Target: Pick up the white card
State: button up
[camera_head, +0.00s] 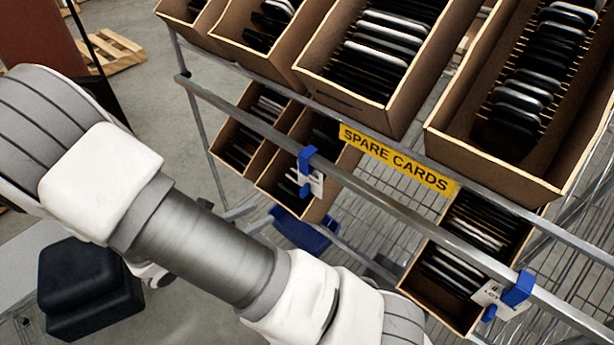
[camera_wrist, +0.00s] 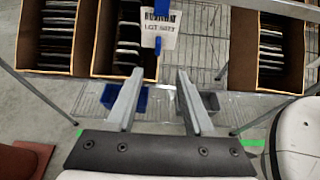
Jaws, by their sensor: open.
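In the head view, one white card (camera_head: 316,184) hangs by a blue clip (camera_head: 307,158) on the lower rail. Another white card (camera_head: 492,297) hangs by a blue clip (camera_head: 519,288) at lower right. My gripper is outside the head view; only my arm shows there.
Cardboard cartons (camera_head: 408,118) of dark and pale cards stand tilted on a wire rack, with more below. A metal rail (camera_head: 390,207) crosses in front, under a yellow "SPARE CARDS" label (camera_head: 396,158). Space between my fingers is clear.

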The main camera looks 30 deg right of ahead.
jog(key=b, duration=0.1)
send_near(301, 193)
jog(key=d+f, duration=0.1)
jog(key=d, duration=0.2)
jog(key=shift+w+a+b+x, duration=0.1)
jog(key=shift+w+x, duration=0.1)
jog(key=shift+x, duration=0.9)
jog(key=shift+w+a+b+x, duration=0.1)
jog(key=shift+w+b+x, duration=0.1)
jog(key=shift+x, duration=0.95)
jog(key=shift+w+b+x, duration=0.1)
jog(key=shift+w+x, duration=0.05)
jog(key=shift+x, duration=0.95)
grip_shut()
